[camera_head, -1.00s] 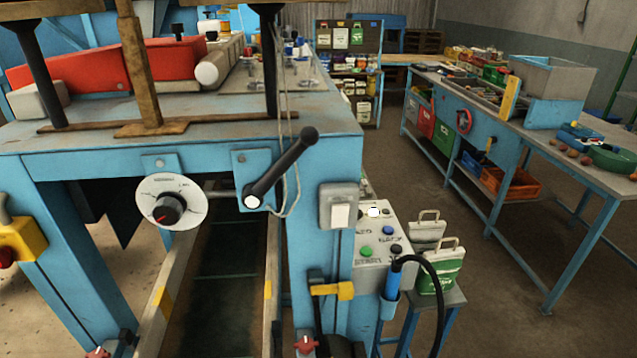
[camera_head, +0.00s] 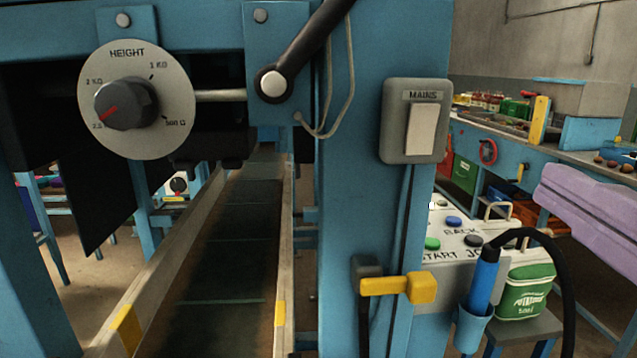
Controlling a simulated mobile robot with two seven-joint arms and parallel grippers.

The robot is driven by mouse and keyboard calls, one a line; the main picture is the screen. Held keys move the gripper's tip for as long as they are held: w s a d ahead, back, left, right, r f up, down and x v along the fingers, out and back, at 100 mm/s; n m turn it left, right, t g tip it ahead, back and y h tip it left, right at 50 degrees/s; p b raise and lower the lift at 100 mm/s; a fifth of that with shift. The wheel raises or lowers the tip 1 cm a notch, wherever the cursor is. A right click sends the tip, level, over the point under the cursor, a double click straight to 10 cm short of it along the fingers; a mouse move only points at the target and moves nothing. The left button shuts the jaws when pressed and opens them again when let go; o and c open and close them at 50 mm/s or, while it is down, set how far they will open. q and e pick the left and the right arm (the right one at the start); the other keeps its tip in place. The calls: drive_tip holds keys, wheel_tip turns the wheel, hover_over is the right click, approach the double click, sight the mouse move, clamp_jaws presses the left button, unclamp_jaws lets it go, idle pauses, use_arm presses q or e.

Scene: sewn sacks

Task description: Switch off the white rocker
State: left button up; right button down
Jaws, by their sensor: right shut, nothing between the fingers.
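The white rocker (camera_head: 422,129) sits in a grey switch box (camera_head: 394,134) labelled MAINS. The box is fixed to the blue upright of the machine, right of centre. The rocker's face is fully in view, but I cannot tell which way it is tipped. My right gripper (camera_head: 545,200), pale purple, comes in from the right edge. It is shut and empty, to the right of the switch box, lower than the rocker and apart from it. My left gripper is out of view.
A HEIGHT dial (camera_head: 127,104) and a black lever (camera_head: 300,52) are left of the switch. Below are a yellow handle (camera_head: 398,287), a button panel (camera_head: 462,243) and a blue holstered tool (camera_head: 485,280) with a black hose. A workbench (camera_head: 520,146) stands behind.

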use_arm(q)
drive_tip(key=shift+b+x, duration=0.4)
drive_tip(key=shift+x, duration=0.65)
use_arm(e)
drive_tip(key=shift+w+a+f+n+t+y, duration=0.1)
drive_tip(key=shift+a+f+n+t+y, duration=0.15)
drive_tip(key=shift+a+n, duration=0.25)
drive_tip(key=shift+a+n+t+y, duration=0.15)
drive_tip(key=shift+a+n+y, duration=0.2)
drive_tip(key=shift+a+n, duration=0.15)
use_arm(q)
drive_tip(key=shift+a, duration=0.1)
use_arm(e)
drive_tip(key=p, duration=0.5)
approach(421, 117)
drive_tip(key=w, duration=0.3)
drive_tip(key=w+r, duration=0.1)
drive_tip(key=w, duration=0.1)
drive_tip(key=shift+w, duration=0.1)
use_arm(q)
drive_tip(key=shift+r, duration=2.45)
use_arm(e)
drive_tip(key=shift+w+a+f, duration=0.1)
drive_tip(key=shift+w, duration=0.7)
